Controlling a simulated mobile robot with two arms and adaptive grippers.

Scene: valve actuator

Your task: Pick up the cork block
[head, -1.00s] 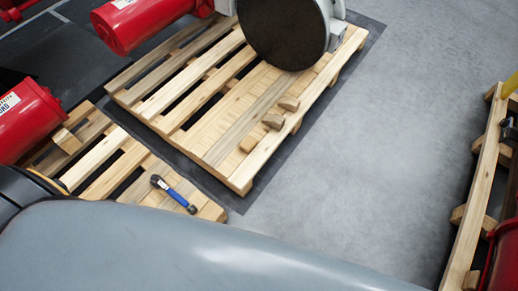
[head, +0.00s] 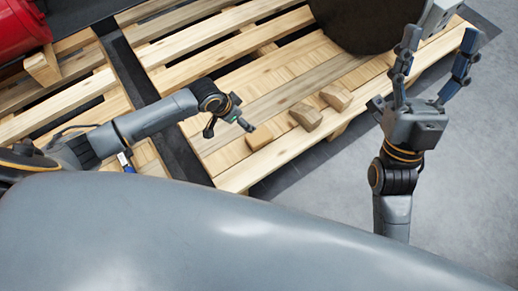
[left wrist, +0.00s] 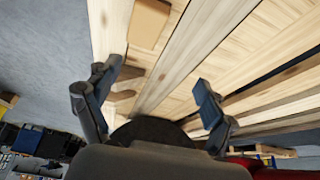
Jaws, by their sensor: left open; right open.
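Several small brown blocks lie in a row near the front edge of the pallet; I cannot tell for certain which is the cork block. In the head view, a smooth tan block (head: 260,138) lies just right of my left gripper (head: 228,122), with a middle block (head: 305,116) and a right block (head: 336,97) beyond. The left wrist view shows the smooth tan block (left wrist: 148,22) at the top, ahead of and apart from the open, empty fingers. My right gripper (head: 435,75) is open and empty, raised with fingers up at the pallet's right.
The slatted wooden pallet (head: 215,145) carries a large dark disc (head: 365,22) at the back. A second pallet (head: 60,95) with a red cylinder (head: 20,28) stands at the left. Grey floor (head: 470,190) is free at the right.

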